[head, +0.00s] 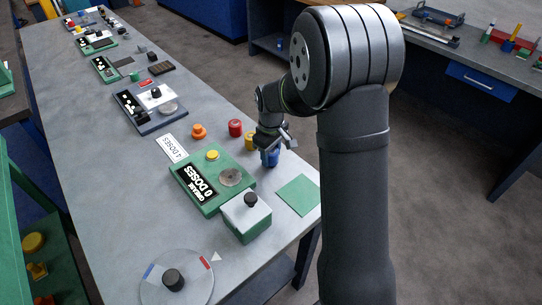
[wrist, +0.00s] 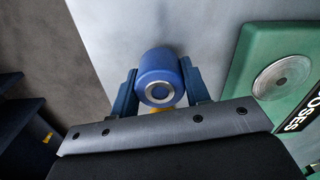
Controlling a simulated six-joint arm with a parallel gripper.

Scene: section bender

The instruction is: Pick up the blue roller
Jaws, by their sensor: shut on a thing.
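The blue roller (wrist: 157,70) is a short blue cylinder with a pale metal ring and hole in its end. In the wrist view it sits between the two fingers of my gripper (wrist: 158,88), which are shut on it. In the head view the blue roller (head: 270,158) shows just below my gripper (head: 270,147), near the right edge of the table and beside the green grease unit. I cannot tell whether the roller touches the table. A bit of yellow shows behind it in the wrist view.
A yellow roller (head: 250,141), a red roller (head: 235,128) and an orange piece (head: 198,131) stand close by on the grey table. The green unit (head: 187,172) with a round metal disc, a green-and-white box (head: 246,222) and a green square (head: 298,195) are nearby.

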